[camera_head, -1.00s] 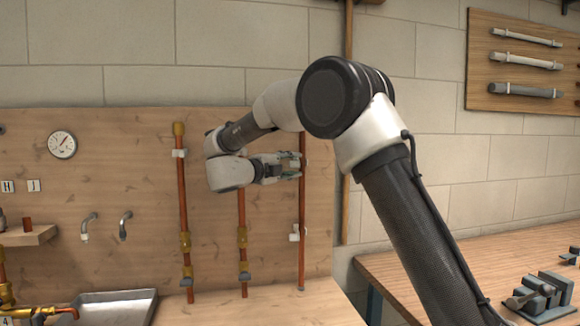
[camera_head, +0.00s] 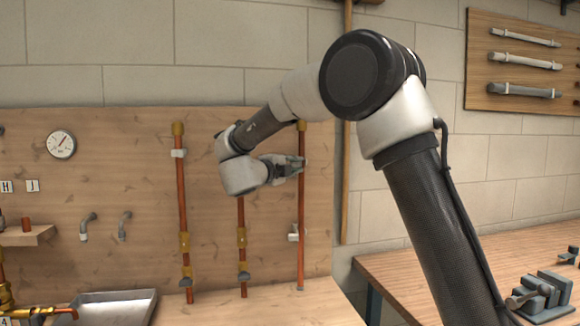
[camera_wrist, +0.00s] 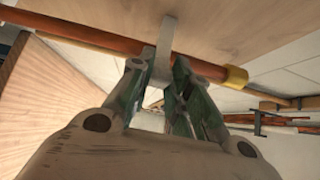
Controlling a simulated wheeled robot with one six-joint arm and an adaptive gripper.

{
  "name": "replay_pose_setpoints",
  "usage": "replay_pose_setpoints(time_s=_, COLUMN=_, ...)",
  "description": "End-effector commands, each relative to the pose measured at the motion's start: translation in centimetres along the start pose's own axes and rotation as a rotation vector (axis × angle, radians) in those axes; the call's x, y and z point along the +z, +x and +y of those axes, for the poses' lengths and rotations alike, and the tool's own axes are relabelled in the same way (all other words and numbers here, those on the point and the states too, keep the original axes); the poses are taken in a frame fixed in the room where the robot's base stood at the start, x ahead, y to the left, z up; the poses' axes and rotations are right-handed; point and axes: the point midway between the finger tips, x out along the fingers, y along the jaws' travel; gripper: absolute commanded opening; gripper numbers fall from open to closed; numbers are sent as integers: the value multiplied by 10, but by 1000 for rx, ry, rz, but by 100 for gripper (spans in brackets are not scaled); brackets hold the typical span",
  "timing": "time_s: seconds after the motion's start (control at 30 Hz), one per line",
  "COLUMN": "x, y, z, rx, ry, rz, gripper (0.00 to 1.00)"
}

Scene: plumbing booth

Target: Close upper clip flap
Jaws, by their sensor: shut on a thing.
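The right-hand copper pipe (camera_head: 301,205) stands upright against the wooden back panel. It crosses the wrist view (camera_wrist: 90,36) at a slant, with a brass end fitting (camera_wrist: 236,77). A pale upper clip (camera_wrist: 164,38) reaches across the pipe in the wrist view. My gripper (camera_head: 300,163) is at the upper part of this pipe, and its fingers (camera_wrist: 160,74) are shut on the clip's flap. The fingers hide the clip in the head view. I cannot tell whether the flap is fully latched.
A lower white clip (camera_head: 293,233) sits on the same pipe. Two more copper pipes (camera_head: 182,205) (camera_head: 241,215) stand to the left, the middle one partly behind my wrist. A gauge (camera_head: 61,144), taps (camera_head: 124,225) and a sink (camera_head: 115,308) are further left. A workbench (camera_head: 430,270) is at right.

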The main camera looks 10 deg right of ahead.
Motion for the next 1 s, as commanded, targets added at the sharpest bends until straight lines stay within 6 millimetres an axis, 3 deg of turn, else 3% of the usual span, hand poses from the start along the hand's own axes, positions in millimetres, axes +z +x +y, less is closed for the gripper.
replay_pose_setpoints(time_s=1.0, x=-40, y=27, z=6, rx=12, ry=-9, rz=-907, gripper=0)
